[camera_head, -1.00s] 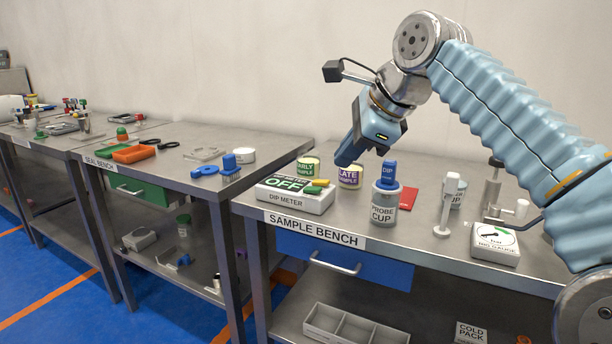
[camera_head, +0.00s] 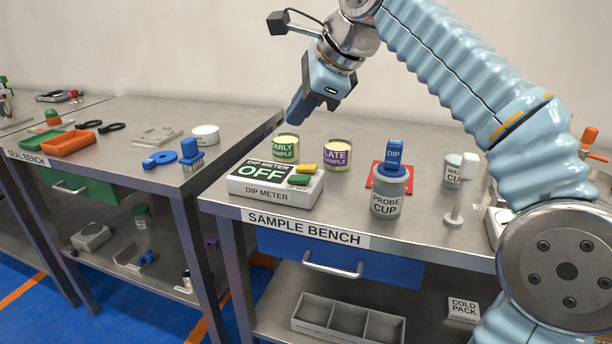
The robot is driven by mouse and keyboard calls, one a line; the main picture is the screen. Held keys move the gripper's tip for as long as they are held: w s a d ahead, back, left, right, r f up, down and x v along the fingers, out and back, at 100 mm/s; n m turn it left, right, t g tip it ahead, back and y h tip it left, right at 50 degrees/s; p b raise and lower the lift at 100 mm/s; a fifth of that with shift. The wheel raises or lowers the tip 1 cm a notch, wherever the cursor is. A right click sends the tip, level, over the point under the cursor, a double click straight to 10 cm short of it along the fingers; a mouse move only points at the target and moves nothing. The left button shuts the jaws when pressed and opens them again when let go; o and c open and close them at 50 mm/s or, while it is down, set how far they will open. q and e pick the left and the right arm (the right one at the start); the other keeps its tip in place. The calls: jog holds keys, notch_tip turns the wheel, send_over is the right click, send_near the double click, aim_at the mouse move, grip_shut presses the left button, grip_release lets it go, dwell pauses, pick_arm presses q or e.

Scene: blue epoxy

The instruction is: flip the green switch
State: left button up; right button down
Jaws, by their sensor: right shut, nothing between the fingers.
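The dip meter (camera_head: 267,193) is a white box on the sample bench with a dark panel reading OFF. On its right part sit a green switch (camera_head: 299,180) and a yellow one (camera_head: 307,169) behind it. My right gripper (camera_head: 293,118) hangs above and behind the meter, near the early sample jar, pointing down and left. It is shut with nothing in it and is apart from the switches. My left gripper is out of view.
Early sample (camera_head: 285,148) and late sample (camera_head: 337,155) jars stand behind the meter. The probe cup (camera_head: 389,192), holding a blue dip probe (camera_head: 394,156), stands to its right by a red mat (camera_head: 377,174). A white stand (camera_head: 460,195) is farther right.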

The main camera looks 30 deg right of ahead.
aim_at(307, 178)
jog(key=f, duration=0.3)
jog(key=shift+s+d+f, duration=0.2)
jog(key=shift+s+f, duration=0.05)
jog(key=shift+s, duration=0.05)
notch_tip(307, 178, down, 4)
jog(key=b, duration=0.3)
jog(key=shift+s+d+r, duration=0.1)
jog(key=shift+d+r, duration=0.05)
jog(key=shift+r, duration=0.05)
jog(key=shift+s+d+f+b, duration=0.1)
jog(key=shift+s+f+b, duration=0.05)
jog(key=shift+f+b, duration=0.3)
jog(key=shift+f, duration=0.15)
dwell(0.9)
jog(key=shift+f, duration=0.25)
jog(key=shift+f+b, duration=0.4)
dwell(0.5)
jog(key=shift+r, duration=0.1)
jog(key=shift+r+p, duration=0.75)
jog(key=shift+p, duration=0.25)
